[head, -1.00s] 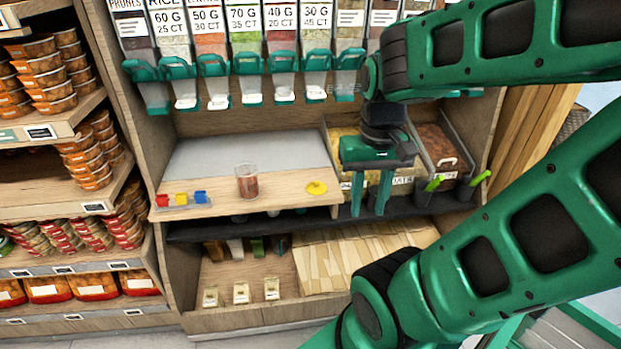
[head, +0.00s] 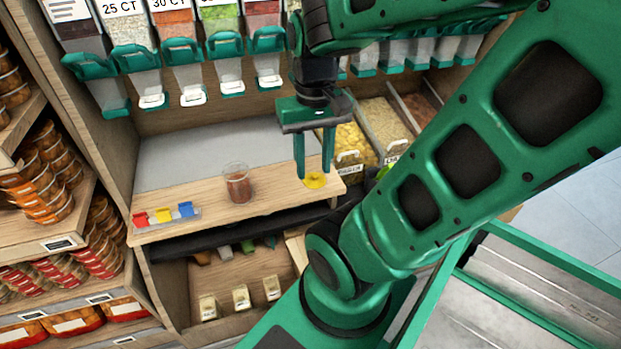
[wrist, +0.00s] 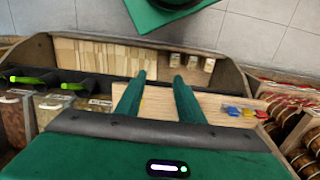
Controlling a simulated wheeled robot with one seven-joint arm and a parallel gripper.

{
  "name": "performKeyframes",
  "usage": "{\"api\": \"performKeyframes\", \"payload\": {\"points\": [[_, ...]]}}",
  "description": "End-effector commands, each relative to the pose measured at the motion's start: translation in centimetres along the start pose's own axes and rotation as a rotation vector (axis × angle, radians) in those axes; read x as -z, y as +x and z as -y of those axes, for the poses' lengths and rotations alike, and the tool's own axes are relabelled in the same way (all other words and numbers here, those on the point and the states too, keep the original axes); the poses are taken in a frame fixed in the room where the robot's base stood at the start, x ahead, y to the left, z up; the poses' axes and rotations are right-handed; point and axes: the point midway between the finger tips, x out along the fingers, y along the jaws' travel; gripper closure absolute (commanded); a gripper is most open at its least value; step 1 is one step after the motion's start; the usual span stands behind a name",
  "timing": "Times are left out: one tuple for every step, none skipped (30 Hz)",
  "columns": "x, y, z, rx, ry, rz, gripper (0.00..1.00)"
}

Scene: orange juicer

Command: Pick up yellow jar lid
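In the wrist view the open fingers (wrist: 160,78) reach over the wooden board, and I cannot make out the lid there.
Red, yellow and blue clips (head: 164,214) sit in a small tray at the board's left end. Bulk bins (head: 352,140) stand to the right of the lid, with green-handled scoops (wrist: 70,86) near them. Dispensers (head: 185,70) hang above. The board between jar and lid is clear.

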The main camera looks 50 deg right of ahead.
Motion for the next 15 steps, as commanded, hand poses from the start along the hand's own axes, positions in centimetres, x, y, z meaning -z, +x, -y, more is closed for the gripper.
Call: {"api": "performKeyframes", "payload": {"points": [[-0.2,-0.1,-0.2,0.001,0.003,-0.002,0.52],[-0.8,-0.4,-0.5,0.005,0.011,-0.009,0.45],[-0.7,-0.5,-0.7,0.004,0.031,-0.012,0.36],[-0.5,-0.5,-0.7,0.001,0.053,-0.013,0.36],[-0.2,-0.4,-0.7,-0.002,0.083,-0.013,0.36],[0.4,-0.4,-0.7,-0.009,0.136,-0.014,0.36],[1.0,-0.3,-0.8,-0.014,0.185,-0.016,0.36],[1.7,-0.2,-0.9,-0.019,0.241,-0.016,0.36],[2.7,0.0,-1.1,-0.026,0.325,-0.018,0.36],[3.5,0.2,-1.3,-0.031,0.394,-0.021,0.36],[4.4,0.4,-1.4,-0.036,0.467,-0.024,0.36],[5.5,0.8,-1.7,-0.041,0.568,-0.027,0.36],[6.5,1.1,-1.9,-0.044,0.643,-0.031,0.36],[7.3,1.4,-2.2,-0.046,0.718,-0.032,0.36],[8.5,1.9,-2.5,-0.047,0.818,-0.036,0.36]]}}
